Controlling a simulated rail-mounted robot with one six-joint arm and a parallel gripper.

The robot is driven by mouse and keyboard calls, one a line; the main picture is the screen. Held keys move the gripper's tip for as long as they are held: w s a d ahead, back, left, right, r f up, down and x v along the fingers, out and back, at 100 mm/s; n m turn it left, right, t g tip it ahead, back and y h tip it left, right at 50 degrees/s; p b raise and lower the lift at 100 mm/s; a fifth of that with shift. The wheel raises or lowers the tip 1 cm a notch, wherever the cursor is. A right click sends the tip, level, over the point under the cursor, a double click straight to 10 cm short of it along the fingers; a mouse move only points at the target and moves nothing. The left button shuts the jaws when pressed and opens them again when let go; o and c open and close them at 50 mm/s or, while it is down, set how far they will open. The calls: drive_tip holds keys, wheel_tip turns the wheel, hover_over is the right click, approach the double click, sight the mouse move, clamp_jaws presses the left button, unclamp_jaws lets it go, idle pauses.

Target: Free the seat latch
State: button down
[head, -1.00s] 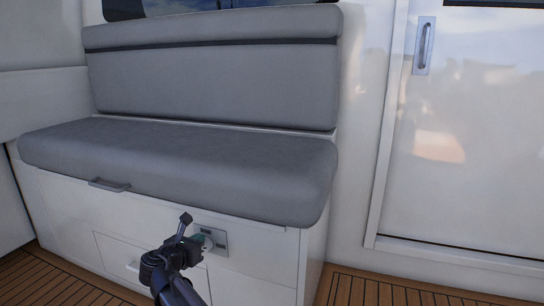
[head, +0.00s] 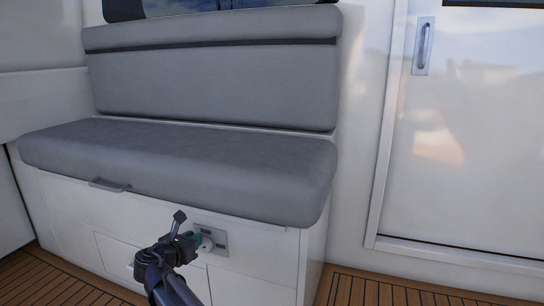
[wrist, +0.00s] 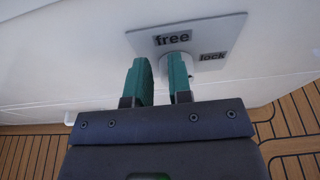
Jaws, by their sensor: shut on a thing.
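The seat latch's plate (head: 211,240) is a small grey panel on the white front of the bench, below the cushion. In the wrist view the plate (wrist: 228,42) carries the words "free", at upper middle, and "lock", at right. A pale round latch part (wrist: 176,60) shows below "free", partly behind my right finger. My gripper (wrist: 160,78) has two green fingers at the plate, shut on the latch; the gripped part between them is mostly hidden. In the head view my gripper (head: 198,241) is at the plate's left side.
The grey seat cushion (head: 180,165) overhangs the bench front, with a handle (head: 109,185) at its front edge. A drawer front (head: 118,259) is left of my arm. A white door (head: 465,130) stands at right. Wooden floor (head: 380,288) is clear at the right.

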drive_tip(key=shift+w+a+r+p, duration=0.15)
drive_tip(key=shift+w+p, duration=0.15)
drive_tip(key=shift+w, duration=0.3)
drive_tip(key=shift+s, duration=0.1)
drive_tip(key=s+a, duration=0.1)
drive_tip(key=s, duration=0.5)
drive_tip(key=shift+a, duration=0.35)
